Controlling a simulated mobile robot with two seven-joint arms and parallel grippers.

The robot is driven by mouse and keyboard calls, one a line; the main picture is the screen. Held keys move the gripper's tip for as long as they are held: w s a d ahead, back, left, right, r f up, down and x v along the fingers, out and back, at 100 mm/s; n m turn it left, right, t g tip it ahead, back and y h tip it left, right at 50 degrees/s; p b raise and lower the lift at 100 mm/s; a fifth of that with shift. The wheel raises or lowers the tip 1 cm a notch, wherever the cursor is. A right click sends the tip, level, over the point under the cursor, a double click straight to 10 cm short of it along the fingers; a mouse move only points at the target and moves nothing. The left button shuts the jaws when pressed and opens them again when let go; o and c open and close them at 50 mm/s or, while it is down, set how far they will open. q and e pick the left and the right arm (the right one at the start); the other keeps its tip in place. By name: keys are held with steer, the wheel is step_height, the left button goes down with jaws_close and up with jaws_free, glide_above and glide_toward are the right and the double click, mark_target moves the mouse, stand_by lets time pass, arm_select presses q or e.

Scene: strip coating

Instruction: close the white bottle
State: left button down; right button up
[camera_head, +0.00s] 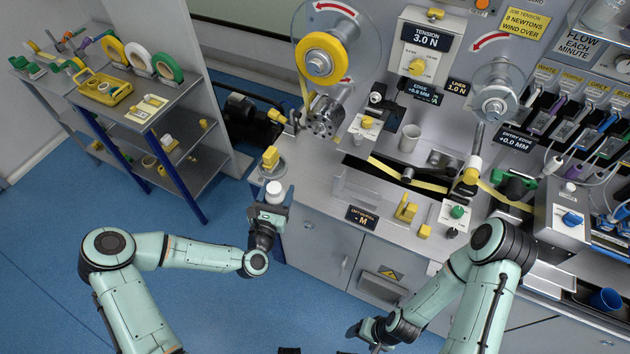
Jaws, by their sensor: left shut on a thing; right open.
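The white bottle (274,191) stands upright in my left gripper (268,210), in front of the machine's left corner. The gripper is shut on it, and the dark jaws hide its lower part. Its white top is small here, and I cannot tell whether a cap is on it. My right gripper (368,333) is open and empty, low in the picture, in front of the cabinet doors and well away from the bottle.
The coating machine bench (318,195) has a yellow strip (410,180) running along it. A pale cup (409,138) and yellow blocks stand there. A shelf unit (183,92) with tape rolls is at the left. The blue floor (240,312) between my arms is clear.

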arm_select(q)
steer(key=w+d+r+m+h+p, duration=0.1)
steer(key=w+d+r, duration=0.2)
steer(key=r, duration=0.4)
steer(key=w+d+r+m+g+h+p, duration=0.1)
steer(key=w+d+r+h, duration=0.1)
steer(key=r, duration=0.5)
steer(key=w+d+r+m+h+p, duration=0.1)
steer(key=w+d+r+h, duration=0.1)
steer(key=w+d+r, duration=0.3)
step_height(320, 180, up, 3)
steer(key=shift+w+f+g, duration=0.15)
steer(key=shift+w+g, duration=0.15)
steer(key=shift+w, duration=0.4)
arm_select(e)
steer(key=w+r, duration=0.5)
steer(key=shift+t, duration=0.3)
arm_select(q)
steer(key=shift+d, duration=0.1)
